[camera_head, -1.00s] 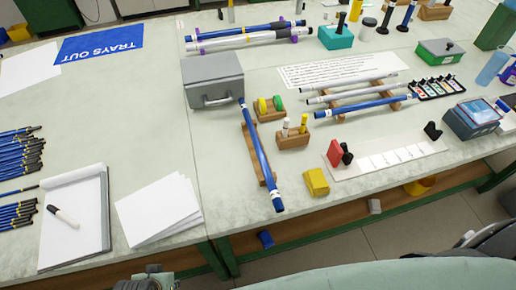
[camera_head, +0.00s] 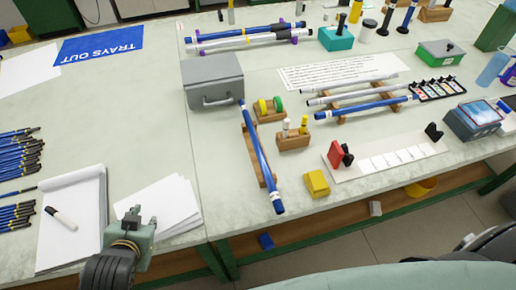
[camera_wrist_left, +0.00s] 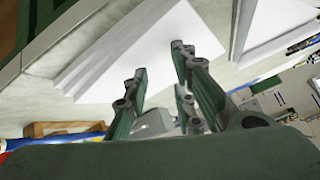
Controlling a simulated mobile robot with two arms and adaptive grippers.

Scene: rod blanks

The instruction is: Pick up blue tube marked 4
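One blue tube (camera_head: 262,165) lies on a wooden rest in front of the grey box, its near end close to the bench's front edge. Another blue tube (camera_head: 362,107) lies on a wooden rack with white tubes. A further blue tube (camera_head: 225,35) lies at the back on purple holders. I cannot read a 4 on any of them. My left gripper (camera_head: 134,222) is over the front edge by the paper stack, left of the nearest tube and apart from it. In the left wrist view its fingers (camera_wrist_left: 160,62) are apart and empty. My right gripper is not in view.
A grey box (camera_head: 212,82) stands behind the nearest tube. Small wooden blocks with green rolls (camera_head: 270,108) and markers (camera_head: 293,138) stand right of it, a yellow block (camera_head: 317,183) nearer. Paper sheets (camera_head: 165,203) and a notepad (camera_head: 72,215) lie left. Bare bench separates papers and tube.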

